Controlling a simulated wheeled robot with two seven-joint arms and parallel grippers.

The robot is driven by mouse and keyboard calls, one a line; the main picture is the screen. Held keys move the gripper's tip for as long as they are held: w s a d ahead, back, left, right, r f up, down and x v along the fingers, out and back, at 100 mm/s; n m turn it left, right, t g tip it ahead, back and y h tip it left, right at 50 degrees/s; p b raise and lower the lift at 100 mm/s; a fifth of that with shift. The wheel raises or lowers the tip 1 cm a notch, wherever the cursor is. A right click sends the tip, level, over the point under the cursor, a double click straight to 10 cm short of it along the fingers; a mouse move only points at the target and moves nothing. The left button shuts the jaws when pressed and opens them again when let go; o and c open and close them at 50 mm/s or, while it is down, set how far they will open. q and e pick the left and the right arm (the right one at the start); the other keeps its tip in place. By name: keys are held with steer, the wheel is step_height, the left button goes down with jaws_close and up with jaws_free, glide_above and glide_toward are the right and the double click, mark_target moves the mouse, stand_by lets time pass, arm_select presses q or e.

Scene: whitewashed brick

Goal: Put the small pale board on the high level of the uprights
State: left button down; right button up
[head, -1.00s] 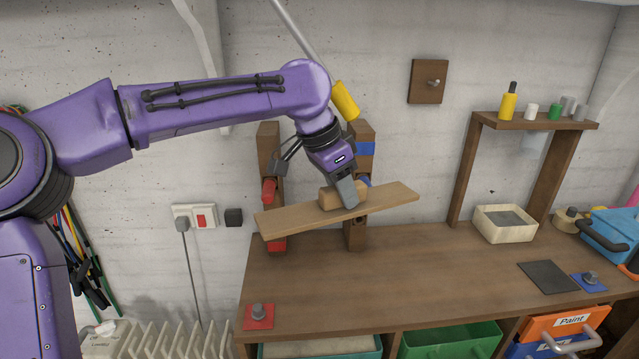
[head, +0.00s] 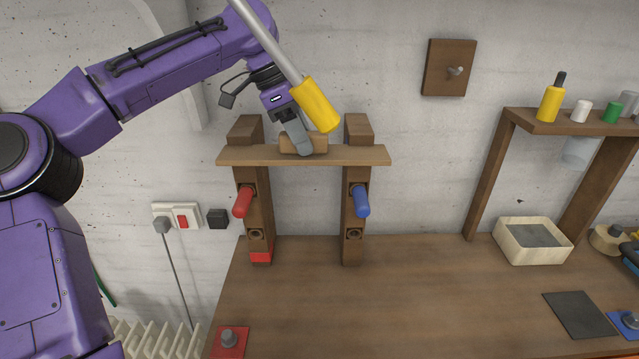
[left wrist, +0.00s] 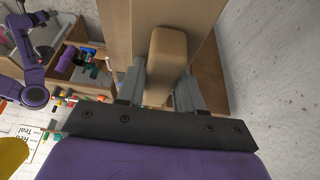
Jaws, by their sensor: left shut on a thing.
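The small pale board (head: 350,155) is level in the head view, in front of the upper parts of the left upright (head: 259,215) and right upright (head: 354,218). It shows above the red peg (head: 243,201) and the blue peg (head: 361,201). I cannot tell if it touches the uprights. My left gripper (head: 302,142) is shut on the block-shaped grip (head: 289,143) on the board. The left wrist view shows the grip (left wrist: 166,55) between the fingers and the board (left wrist: 205,15) beyond. My right gripper is not clearly seen.
A grey rod with a yellow end (head: 316,105) hangs close in front of my left gripper. A shelf frame (head: 490,175) with small items on top stands right. A pale box (head: 533,240) and dark mat (head: 580,314) sit on the workbench (head: 400,300); its middle is clear.

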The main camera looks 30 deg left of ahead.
mark_target(288, 158)
arm_select(q)
steer(key=f, duration=0.2)
steer(key=s+f, duration=0.1)
steer(key=shift+f, duration=0.4)
steer(key=shift+s+f, duration=0.95)
steer(key=shift+s, duration=0.05)
steer(key=f, duration=0.1)
steer(key=w+f, duration=0.1)
steer(key=f, duration=0.1)
steer(key=shift+w+d, duration=0.25)
steer(key=shift+w, duration=0.1)
steer(key=c, duration=0.8)
jaws_free()
steer(key=shift+s, duration=0.2)
steer(key=shift+o, duration=0.4)
steer(key=shift+s+a+r, duration=0.1)
steer(key=shift+s, duration=0.05)
arm_select(e)
steer(key=shift+s+a+r, duration=0.1)
steer(key=shift+s, duration=0.45)
